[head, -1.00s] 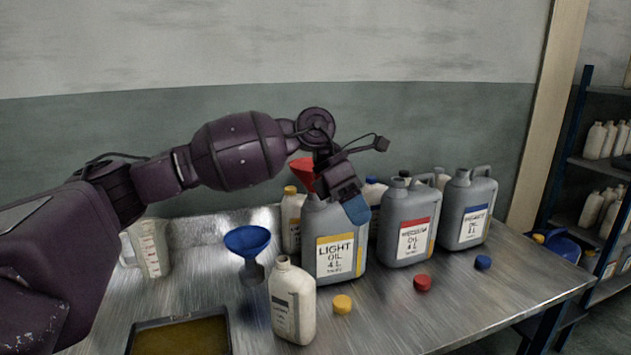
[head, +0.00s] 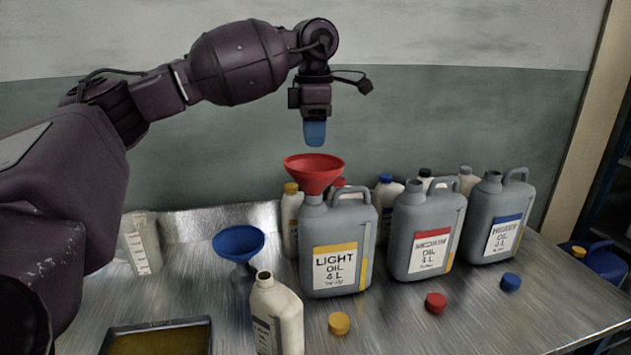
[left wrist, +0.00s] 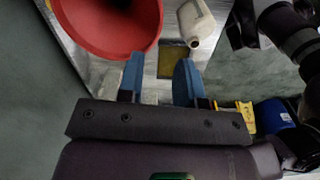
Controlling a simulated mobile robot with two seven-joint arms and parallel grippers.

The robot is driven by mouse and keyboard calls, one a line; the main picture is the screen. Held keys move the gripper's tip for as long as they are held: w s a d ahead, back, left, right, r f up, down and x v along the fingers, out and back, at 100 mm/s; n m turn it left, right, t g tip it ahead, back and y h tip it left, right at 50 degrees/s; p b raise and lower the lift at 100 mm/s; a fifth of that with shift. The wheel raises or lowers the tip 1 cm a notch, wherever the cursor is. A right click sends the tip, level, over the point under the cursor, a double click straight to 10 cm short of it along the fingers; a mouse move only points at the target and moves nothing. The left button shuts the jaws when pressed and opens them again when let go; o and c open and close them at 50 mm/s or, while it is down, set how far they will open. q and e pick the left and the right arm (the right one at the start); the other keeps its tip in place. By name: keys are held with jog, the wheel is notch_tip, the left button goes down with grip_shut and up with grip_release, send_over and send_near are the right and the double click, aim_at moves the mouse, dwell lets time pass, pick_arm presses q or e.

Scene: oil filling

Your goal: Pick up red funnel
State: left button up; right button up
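The red funnel (head: 314,172) sits upright in the neck of the grey LIGHT OIL jug (head: 337,244). My left gripper (head: 315,138) hangs above the funnel, pointing down, with a gap between its blue fingertips and the funnel rim. In the left wrist view, the two blue fingers of my left gripper (left wrist: 160,80) are apart with nothing between them. The funnel also shows in the left wrist view (left wrist: 108,22), large and beyond the fingers to the upper left. My right gripper is not in view.
A blue funnel (head: 238,244) stands left of the jug. A white bottle (head: 277,318) is in front. Two more grey jugs (head: 424,230) (head: 496,218) stand to the right. Yellow (head: 339,323), red (head: 435,302) and blue (head: 510,282) caps and a tray (head: 158,338) lie on the metal table.

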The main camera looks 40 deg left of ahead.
aim_at(313, 183)
pick_arm(q)
jog(key=shift+w+f, duration=0.15)
jog(key=shift+f, duration=1.7)
jog(key=shift+w+f, duration=0.1)
jog(key=shift+f, duration=1.7)
jog(key=shift+c, duration=0.5)
grip_shut()
